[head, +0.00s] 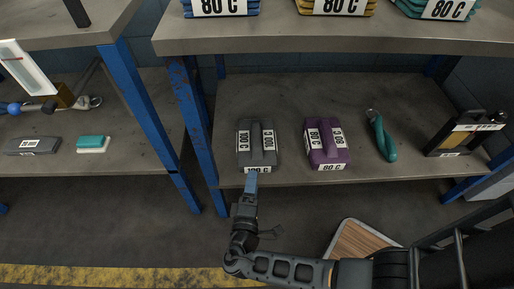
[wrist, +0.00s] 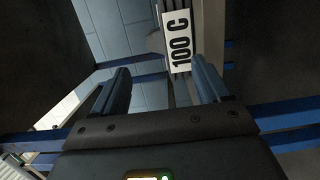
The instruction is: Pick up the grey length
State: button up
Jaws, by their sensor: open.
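The grey length (head: 243,150) is a dark grey folded bundle with white "100 C" labels. It lies near the front edge of the lower shelf in the head view. My gripper (head: 251,182) is just in front of it, at the shelf edge and by its front label. In the wrist view my gripper (wrist: 162,82) is open, with a blue-grey finger on each side and nothing held between them. The length's "100 C" label (wrist: 178,42) shows beyond the fingertips, nearer the right finger. Whether a finger touches the length cannot be told.
A blue shelf post (head: 190,125) stands close on the left. The upper shelf (head: 330,36) overhangs with more bundles.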

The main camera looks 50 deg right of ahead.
aim_at(257, 156)
jog(key=b+x, duration=0.1)
jog(key=x, duration=0.5)
jog(key=b+x, duration=0.1)
jog(key=x, duration=0.4)
jog(key=shift+w+d+r, duration=0.2)
jog(key=shift+d, duration=0.1)
jog(key=c, duration=1.2)
